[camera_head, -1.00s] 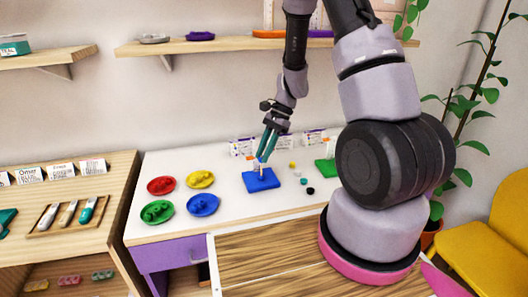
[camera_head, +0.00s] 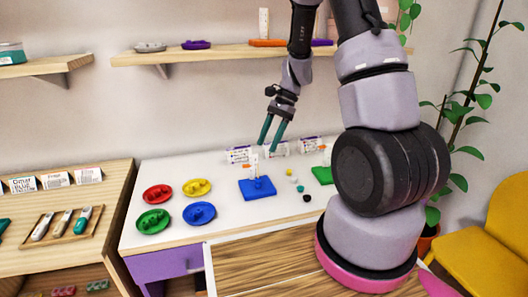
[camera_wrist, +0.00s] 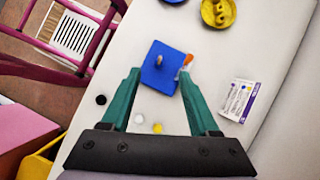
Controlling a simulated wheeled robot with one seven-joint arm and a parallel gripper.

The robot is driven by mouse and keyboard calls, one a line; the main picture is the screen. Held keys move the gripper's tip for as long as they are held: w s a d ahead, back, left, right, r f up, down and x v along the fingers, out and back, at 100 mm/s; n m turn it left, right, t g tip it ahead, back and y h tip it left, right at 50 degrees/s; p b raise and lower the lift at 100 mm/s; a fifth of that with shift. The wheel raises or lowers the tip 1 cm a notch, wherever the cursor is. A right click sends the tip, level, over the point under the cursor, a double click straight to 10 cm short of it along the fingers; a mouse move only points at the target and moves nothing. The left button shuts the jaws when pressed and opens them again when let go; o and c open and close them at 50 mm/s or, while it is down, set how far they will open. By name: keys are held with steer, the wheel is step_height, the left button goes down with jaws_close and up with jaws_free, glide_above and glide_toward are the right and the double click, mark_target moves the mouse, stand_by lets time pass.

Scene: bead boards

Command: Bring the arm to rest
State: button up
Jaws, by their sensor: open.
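My gripper (camera_head: 269,147) is open and empty. It hangs above the white table, over the back edge of the blue board (camera_head: 243,189), apart from it. In the wrist view the two teal fingers stand wide apart (camera_wrist: 160,76), with the blue board (camera_wrist: 155,79) beyond them. A short peg (camera_wrist: 159,61) stands on the board, and a small orange-tipped marker (camera_wrist: 187,60) shows at its edge. My arm covers the right side of the head view and hides part of the table.
Red (camera_head: 158,194), yellow (camera_head: 197,187), green (camera_head: 153,221) and blue (camera_head: 199,213) dishes stand at the left. Loose beads, one black (camera_head: 306,198), lie beside the blue board. A green board (camera_head: 322,175) is partly hidden. Cards (camera_head: 239,155) line the back; a shelf (camera_head: 225,56) is above.

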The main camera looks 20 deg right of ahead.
steer(key=shift+w+d+r, duration=0.1)
steer(key=shift+d+r, duration=0.05)
steer(key=shift+r, duration=0.15)
steer(key=shift+r, duration=0.1)
steer(key=s+r+n+t+h, duration=0.1)
steer(key=s+r+n+t, duration=0.25)
steer(key=r, duration=1.15)
steer(key=s+d+r+n+t+h, duration=0.1)
steer(key=s+r+n+t, duration=0.5)
steer(key=s+r, duration=0.6)
steer(key=shift+s+d+r+h, duration=0.2)
steer(key=shift+s+r+h, duration=0.1)
steer(key=shift+s+h, duration=0.4)
steer(key=shift+w, duration=0.2)
